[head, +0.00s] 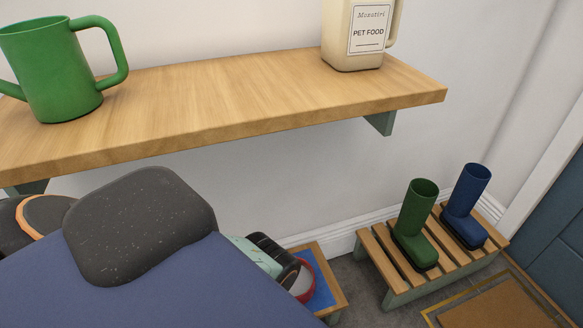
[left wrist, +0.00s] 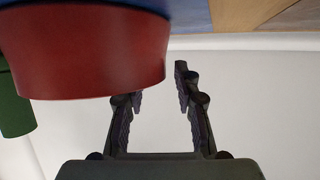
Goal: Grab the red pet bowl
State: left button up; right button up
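The red pet bowl (head: 306,294) is mostly hidden in the head view, with part of its red rim and greyish inside showing beyond my left gripper. It stands on a blue mat (head: 322,295) on a low wooden stand. In the left wrist view the bowl (left wrist: 90,60) is large at the upper left. My left gripper (left wrist: 160,84) is open, its fingers apart. One finger's tip is hidden behind the bowl's edge and the other is clear to the right of it. I cannot tell if they touch. My right gripper is not in view.
A wooden shelf (head: 215,103) above holds a green watering can (head: 65,75) and a pet food container (head: 356,50). A slatted rack (head: 450,262) at the right holds a green boot (head: 415,225) and a blue boot (head: 466,205). A white wall (head: 300,180) stands behind.

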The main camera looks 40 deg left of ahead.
pick_arm(q)
grip_shut()
dwell(0.3)
jog(key=shift+r, duration=0.15)
dwell(0.3)
